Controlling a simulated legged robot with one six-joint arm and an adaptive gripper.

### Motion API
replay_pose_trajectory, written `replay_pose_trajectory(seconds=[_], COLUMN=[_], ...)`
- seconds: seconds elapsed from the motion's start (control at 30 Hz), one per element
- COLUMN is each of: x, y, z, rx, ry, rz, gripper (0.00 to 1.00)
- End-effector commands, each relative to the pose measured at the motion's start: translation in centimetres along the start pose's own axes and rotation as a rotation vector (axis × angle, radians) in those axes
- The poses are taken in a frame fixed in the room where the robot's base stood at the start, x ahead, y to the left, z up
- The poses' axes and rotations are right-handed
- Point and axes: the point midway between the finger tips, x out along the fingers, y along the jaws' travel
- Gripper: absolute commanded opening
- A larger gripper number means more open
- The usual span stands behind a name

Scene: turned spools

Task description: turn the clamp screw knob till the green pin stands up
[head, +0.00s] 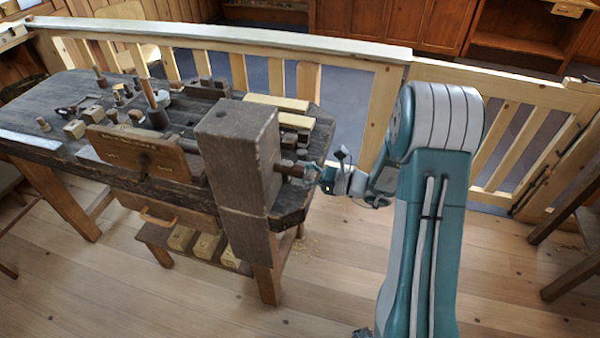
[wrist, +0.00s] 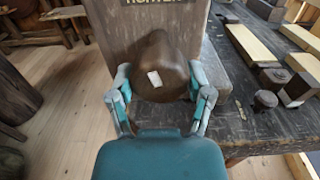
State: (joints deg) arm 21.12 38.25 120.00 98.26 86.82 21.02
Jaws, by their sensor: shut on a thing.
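The clamp screw knob (wrist: 152,62) is a dark brown, rounded piece with a small white patch on its face. In the head view the knob (head: 290,168) sticks out from the right side of a tall dark wooden block (head: 235,150) at the bench's end. My gripper (wrist: 160,80) is shut on the knob, with one teal finger at its left side and one at its right. In the head view my gripper (head: 314,175) meets the knob from the right. I cannot make out a green pin in either view.
The dark workbench (head: 60,95) carries turned pieces, small blocks and a brown wooden vise jaw (head: 140,152). Pale wood strips (head: 275,102) lie behind the tall block. A wooden railing (head: 385,115) runs behind the bench and my arm.

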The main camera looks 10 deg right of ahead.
Motion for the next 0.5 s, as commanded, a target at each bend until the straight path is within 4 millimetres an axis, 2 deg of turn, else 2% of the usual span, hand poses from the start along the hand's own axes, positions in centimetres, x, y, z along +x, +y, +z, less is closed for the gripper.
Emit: replay_pose_trajectory(seconds=[0.43,0.47,0.5], x=[-0.26,-0.26,-0.27], y=[0.05,0.04,0.03], z=[-0.32,-0.32,-0.31], rx=[0.018,0.018,0.018], ry=[0.007,0.007,0.006], rz=[-0.004,-0.004,-0.004], gripper=[0.18,0.7,0.88])
